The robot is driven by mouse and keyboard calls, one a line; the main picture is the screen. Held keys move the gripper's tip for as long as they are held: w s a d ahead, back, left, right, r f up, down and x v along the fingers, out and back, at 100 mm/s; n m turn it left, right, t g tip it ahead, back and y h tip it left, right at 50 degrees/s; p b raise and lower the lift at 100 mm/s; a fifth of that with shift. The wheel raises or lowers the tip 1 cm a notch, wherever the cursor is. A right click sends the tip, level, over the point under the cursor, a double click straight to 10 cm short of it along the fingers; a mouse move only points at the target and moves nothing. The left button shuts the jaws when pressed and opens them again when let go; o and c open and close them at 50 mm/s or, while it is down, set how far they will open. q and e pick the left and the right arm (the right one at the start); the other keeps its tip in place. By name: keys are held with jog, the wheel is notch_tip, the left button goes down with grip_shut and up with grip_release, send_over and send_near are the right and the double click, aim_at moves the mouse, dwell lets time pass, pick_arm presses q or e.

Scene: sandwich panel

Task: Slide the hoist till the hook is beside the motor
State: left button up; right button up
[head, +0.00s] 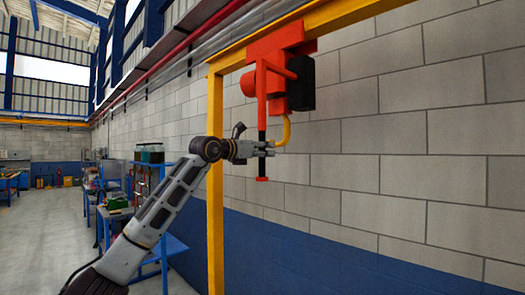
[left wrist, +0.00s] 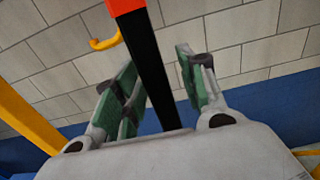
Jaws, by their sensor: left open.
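The red hoist (head: 278,75) hangs from the yellow overhead beam, with a black box on its right side. A yellow hook (head: 285,132) hangs below it; it also shows at the upper left in the left wrist view (left wrist: 106,43). A handle bar, red above and black below (head: 262,135), hangs down from the hoist. My left gripper (head: 267,148) is at the black part of the bar, near the hook. In the left wrist view the black bar (left wrist: 147,68) runs between the open green-padded fingers. I cannot pick out a separate motor.
A yellow post (head: 215,200) stands just behind my left forearm and holds the yellow beam (head: 335,14). A block wall, blue at its base, fills the background. Blue shelving (head: 160,200) with a green box stands at left. The space right of the hoist looks clear.

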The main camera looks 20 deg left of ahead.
pick_arm(q)
jog(key=v, duration=1.2)
dwell(0.4)
dwell(0.6)
